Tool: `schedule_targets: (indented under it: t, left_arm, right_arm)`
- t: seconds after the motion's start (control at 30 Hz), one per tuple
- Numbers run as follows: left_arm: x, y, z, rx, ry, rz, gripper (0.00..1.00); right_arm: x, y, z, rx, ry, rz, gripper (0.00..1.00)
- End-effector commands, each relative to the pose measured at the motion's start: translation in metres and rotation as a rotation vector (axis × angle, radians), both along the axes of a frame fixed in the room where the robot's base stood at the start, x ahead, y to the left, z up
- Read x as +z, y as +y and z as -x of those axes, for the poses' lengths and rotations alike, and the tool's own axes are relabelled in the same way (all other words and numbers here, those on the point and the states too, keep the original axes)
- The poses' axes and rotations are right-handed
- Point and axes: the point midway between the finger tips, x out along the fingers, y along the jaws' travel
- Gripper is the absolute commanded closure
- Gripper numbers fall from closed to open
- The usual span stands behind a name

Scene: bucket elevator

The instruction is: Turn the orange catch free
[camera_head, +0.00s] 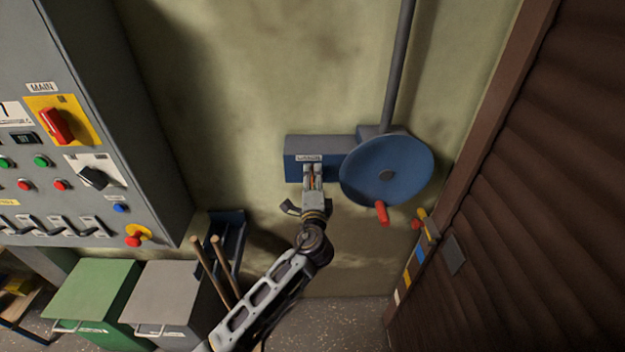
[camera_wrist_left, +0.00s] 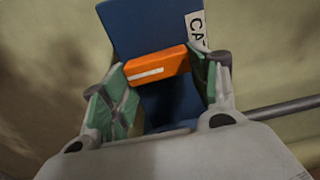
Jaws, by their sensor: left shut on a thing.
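The orange catch (camera_wrist_left: 158,68) is a short bar with a white stripe on the front of a blue box (camera_head: 294,160). In the left wrist view it lies roughly crosswise, slightly tilted, between the green pads of my left gripper (camera_wrist_left: 160,92). The gripper is shut on it. In the head view my left gripper (camera_head: 313,175) reaches up to the box and hides most of the catch. My right gripper is not in view.
A blue handwheel (camera_head: 365,165) with a red handle (camera_head: 382,212) is just right of the box. A grey pipe (camera_head: 397,65) rises above it. A grey control cabinet (camera_head: 150,100) stands at left. Wooden handles (camera_head: 203,258) lean near my forearm. A brown shutter (camera_head: 530,190) is at right.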

Motion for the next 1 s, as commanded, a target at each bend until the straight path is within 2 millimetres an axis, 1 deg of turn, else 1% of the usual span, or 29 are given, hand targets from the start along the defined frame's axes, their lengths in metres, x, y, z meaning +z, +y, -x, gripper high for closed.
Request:
schedule_targets:
  t: [0.43, 0.47, 0.6, 0.63, 1.0]
  left_arm:
    - [-0.0012, -0.0006, 0.0003, -0.001, 0.001, -0.017, 0.63]
    - [-0.0012, -0.0006, 0.0003, -0.002, 0.001, -0.017, 0.38]
    - [-0.0011, -0.0005, 0.0003, -0.001, 0.001, -0.016, 0.2]
    - [-0.001, -0.0004, 0.0002, -0.001, 0.001, -0.016, 0.18]
    - [-0.0006, -0.0002, 0.0007, -0.001, 0.0, -0.014, 0.18]
  right_arm:
    - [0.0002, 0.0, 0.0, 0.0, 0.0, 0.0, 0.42]
    - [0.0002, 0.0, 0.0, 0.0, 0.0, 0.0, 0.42]
    - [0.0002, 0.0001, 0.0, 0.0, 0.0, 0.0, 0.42]
    - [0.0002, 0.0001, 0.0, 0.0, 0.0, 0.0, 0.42]
    - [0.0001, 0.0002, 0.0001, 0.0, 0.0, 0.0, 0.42]
